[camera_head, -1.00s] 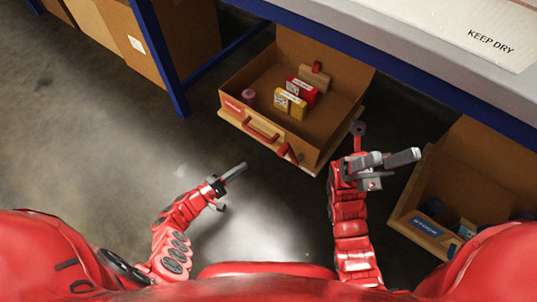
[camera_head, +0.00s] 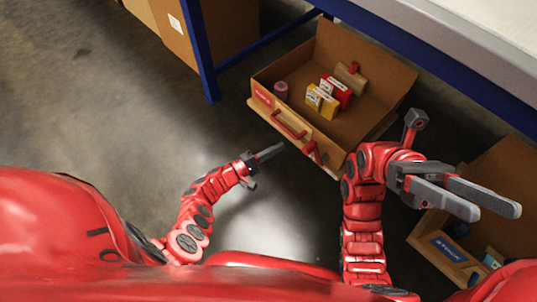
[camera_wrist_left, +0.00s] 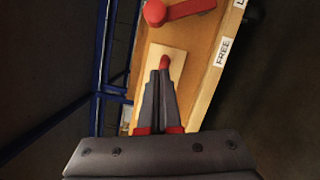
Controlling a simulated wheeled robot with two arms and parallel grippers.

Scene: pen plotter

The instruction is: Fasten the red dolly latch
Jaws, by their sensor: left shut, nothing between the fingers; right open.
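The red latch lever (camera_head: 313,151) sits at the right end of the front of the cardboard-brown dolly box (camera_head: 350,133). In the left wrist view the red latch (camera_wrist_left: 180,11) has a round pivot at its left and points right, with a "FREE" label (camera_wrist_left: 222,51) below its tip and another label cut off above. My left gripper (camera_head: 280,147) is shut and empty, in front of the box. In the left wrist view its fingertips (camera_wrist_left: 160,72) overlap a red piece, probably the handle; contact is unclear. My right gripper (camera_head: 497,203) is open and empty, right of the box.
A red handle (camera_head: 289,125) is on the box front. The box holds a yellow carton (camera_head: 321,102), a red carton (camera_head: 337,91) and a pink roll (camera_head: 281,90). A second bin (camera_head: 445,250) with a blue label stands at right. A blue-framed table (camera_head: 455,75) overhangs behind.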

